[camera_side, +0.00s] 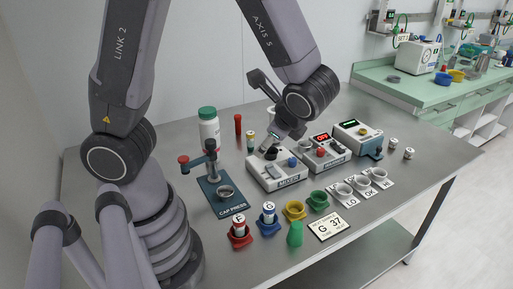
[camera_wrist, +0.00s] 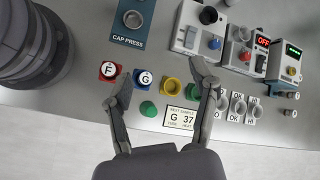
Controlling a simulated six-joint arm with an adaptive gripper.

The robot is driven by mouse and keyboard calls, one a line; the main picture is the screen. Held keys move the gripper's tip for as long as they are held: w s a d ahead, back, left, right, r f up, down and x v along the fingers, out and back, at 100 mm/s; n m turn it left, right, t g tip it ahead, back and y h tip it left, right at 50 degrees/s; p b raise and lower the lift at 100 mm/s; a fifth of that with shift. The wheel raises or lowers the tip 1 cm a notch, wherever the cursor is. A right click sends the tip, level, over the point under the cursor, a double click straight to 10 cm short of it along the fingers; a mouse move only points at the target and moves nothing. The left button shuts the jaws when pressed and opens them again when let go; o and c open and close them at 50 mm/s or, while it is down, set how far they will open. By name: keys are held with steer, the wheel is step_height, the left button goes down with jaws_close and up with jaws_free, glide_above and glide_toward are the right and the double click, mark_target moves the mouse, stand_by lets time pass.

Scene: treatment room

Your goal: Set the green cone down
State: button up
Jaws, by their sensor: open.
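The green cone (camera_side: 295,234) stands on the bare metal table near its front edge, left of the "G 37" card (camera_side: 328,228). It looks upright and nothing holds it. In the wrist view the cone (camera_wrist: 148,109) shows as a green blob just left of the card (camera_wrist: 181,118). My gripper (camera_wrist: 165,84) is open, its two fingers spread wide with nothing between them. It is raised above the table, and the cone lies below, between the finger lines in the picture. In the side view my wrist partly hides the gripper.
Behind the cone is a row of coloured holders: red (camera_side: 240,238), blue (camera_side: 268,225), yellow (camera_side: 294,210) and green (camera_side: 318,200). White cups on cards (camera_side: 345,190) stand to the right. The cap press (camera_side: 224,198) and mixer (camera_side: 277,172) stand farther back.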

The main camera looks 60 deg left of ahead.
steer(key=s+a+r+n+t+h, duration=0.1)
steer(key=s+r+n+t+h, duration=0.1)
steer(key=s+r+n+h, duration=0.2)
steer(key=s+a+r+n+t+h, duration=0.2)
steer(key=s+r+n+h, duration=0.2)
steer(key=s+r+n, duration=0.3)
steer(key=shift+a+r+t, duration=0.25)
steer(key=shift+r+t, duration=0.15)
steer(key=shift+r, duration=1)
